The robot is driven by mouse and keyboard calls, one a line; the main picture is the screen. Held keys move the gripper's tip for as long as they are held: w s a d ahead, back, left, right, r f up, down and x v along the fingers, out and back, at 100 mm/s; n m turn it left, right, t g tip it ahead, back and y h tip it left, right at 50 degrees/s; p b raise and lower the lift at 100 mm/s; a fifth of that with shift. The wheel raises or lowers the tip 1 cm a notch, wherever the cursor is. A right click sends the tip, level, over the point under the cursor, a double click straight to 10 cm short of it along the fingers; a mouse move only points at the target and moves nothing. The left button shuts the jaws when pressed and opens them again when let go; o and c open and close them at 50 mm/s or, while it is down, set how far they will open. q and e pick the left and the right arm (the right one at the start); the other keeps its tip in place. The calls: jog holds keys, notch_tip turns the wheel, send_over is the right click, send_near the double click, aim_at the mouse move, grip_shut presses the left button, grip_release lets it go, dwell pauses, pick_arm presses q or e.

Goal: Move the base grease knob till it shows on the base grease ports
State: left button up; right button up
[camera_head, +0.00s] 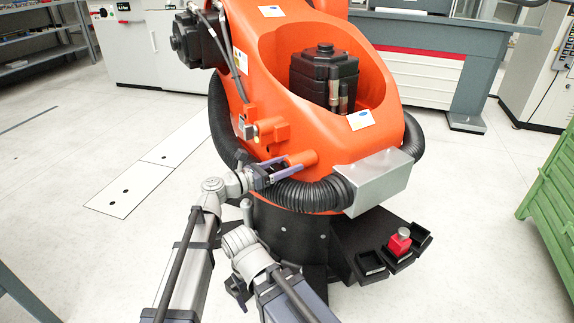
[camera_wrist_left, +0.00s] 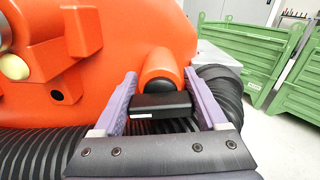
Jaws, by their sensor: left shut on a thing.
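My left gripper (camera_head: 284,169) is at the front of the orange robot (camera_head: 320,120), beside a short orange stub (camera_head: 302,160) low on its body. In the left wrist view its two purple fingers (camera_wrist_left: 160,98) are on either side of a black block (camera_wrist_left: 160,106), which seems to be the base grease knob. The orange stub (camera_wrist_left: 161,66) with a dark end is just behind the block; I cannot tell whether they touch. My right arm's wrist is low in the head view; its gripper is not clearly seen.
A ribbed black hose (camera_head: 305,193) runs right below the left gripper to a grey metal box (camera_head: 380,182). A red piece (camera_head: 399,243) sits in one of several black trays (camera_head: 370,266) at the base. Green crates (camera_head: 552,195) stand at right. The floor at left is clear.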

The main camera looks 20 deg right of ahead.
pick_arm(q)
jog(key=shift+m, duration=0.3)
jog(key=shift+s+m, duration=0.15)
jog(key=shift+m, duration=2.95)
jog(key=o, duration=1.3)
